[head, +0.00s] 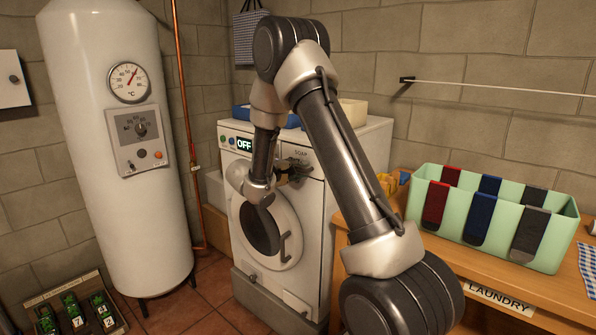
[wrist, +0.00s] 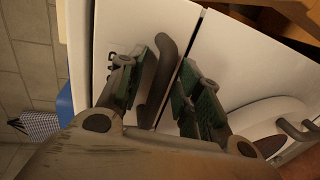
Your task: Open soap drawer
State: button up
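The white washing machine (head: 312,215) stands against the back wall, its display reading OFF. Its soap drawer (head: 301,154), labelled SOAP, is at the upper right of the front and looks shut. My gripper (head: 291,172) is at the drawer front and hides most of it in the head view. In the wrist view, the drawer's dark bar handle (wrist: 157,85) lies between the two green-padded fingers of my gripper (wrist: 163,88). The fingers are apart, with a gap beside the bar; I cannot tell whether either touches it.
Below the drawer is the round door (head: 268,228) with its own handle (head: 285,247). A white boiler (head: 110,190) stands left. Bare floor tiles (head: 200,290) lie between boiler and machine.

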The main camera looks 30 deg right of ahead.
grip_shut()
jog(key=f+v, duration=0.3)
jog(key=v, duration=1.2)
jog(key=shift+a, duration=0.35)
jog(key=shift+s+f, duration=0.1)
jog(key=shift+o, duration=0.8)
grip_release()
